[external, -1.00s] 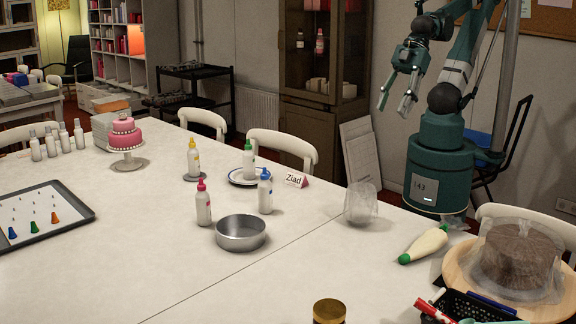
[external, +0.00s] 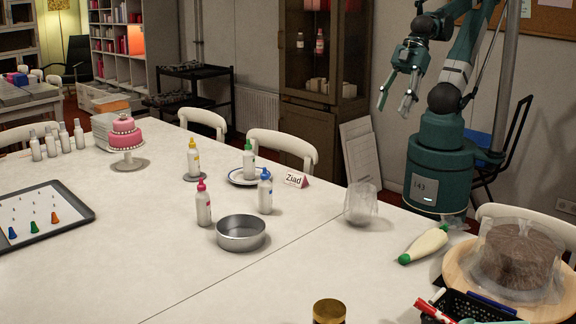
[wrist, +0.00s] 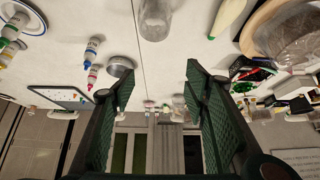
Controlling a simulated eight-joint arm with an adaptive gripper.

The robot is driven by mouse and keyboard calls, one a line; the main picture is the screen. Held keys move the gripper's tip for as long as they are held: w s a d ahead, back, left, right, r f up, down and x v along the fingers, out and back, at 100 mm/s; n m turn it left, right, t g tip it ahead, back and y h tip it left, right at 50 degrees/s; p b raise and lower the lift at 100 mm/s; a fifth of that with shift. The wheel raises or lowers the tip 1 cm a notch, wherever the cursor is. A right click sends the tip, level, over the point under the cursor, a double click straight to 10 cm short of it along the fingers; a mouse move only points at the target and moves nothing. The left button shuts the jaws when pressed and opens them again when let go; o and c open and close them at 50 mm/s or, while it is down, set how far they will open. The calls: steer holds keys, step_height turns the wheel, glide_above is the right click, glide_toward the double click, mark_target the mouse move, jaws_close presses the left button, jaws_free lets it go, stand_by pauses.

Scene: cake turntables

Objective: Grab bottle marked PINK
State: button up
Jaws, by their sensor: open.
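The bottle with the pink-red cap (external: 203,205) stands upright on the white table, left of a round metal pan; any writing on it is too small to read. It also shows in the wrist view (wrist: 93,76). Other white bottles stand near it: a blue-capped one (external: 265,192), a green-capped one (external: 249,160) on a plate and a yellow-capped one (external: 193,159) on a dark disc. My gripper (external: 396,102) is open and empty, raised above the table's far right side, well away from the bottles. Its two fingers show in the wrist view (wrist: 162,85).
The metal pan (external: 241,235) stands just right of the pink-red-capped bottle. A clear wrapped container (external: 361,204), a piping bag (external: 423,244) and a name card (external: 296,180) lie farther right. A pink cake (external: 124,134) and a tray (external: 48,235) are at left.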

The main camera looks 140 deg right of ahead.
steer(key=m+g+h, duration=0.3)
steer(key=m, duration=0.4)
glide_above(205, 193)
steer(key=s+a, duration=0.8)
steer(key=a, duration=0.3)
step_height(205, 193, down, 10)
steer(key=w+d+f+m, duration=0.1)
steer(key=w+d+f, duration=0.1)
steer(key=d+f, duration=0.2)
steer(key=w+d+f+m, duration=0.1)
steer(key=w+d+f, duration=0.2)
steer(key=f, duration=0.3)
steer(key=w+d+f+m+g, duration=0.1)
steer(key=w+d+f, duration=0.1)
steer(key=d+f, duration=0.2)
steer(key=shift+w+d+f+h+p, duration=0.15)
steer(key=shift+w+f, duration=0.05)
steer(key=shift+f, duration=0.25)
steer(key=shift+w+d+f+h+p, duration=0.15)
steer(key=shift+f, duration=0.3)
steer(key=shift+d+f, duration=0.2)
steer(key=shift+f, duration=0.05)
steer(key=shift+w+f, duration=0.1)
steer(key=shift+x, duration=1.2)
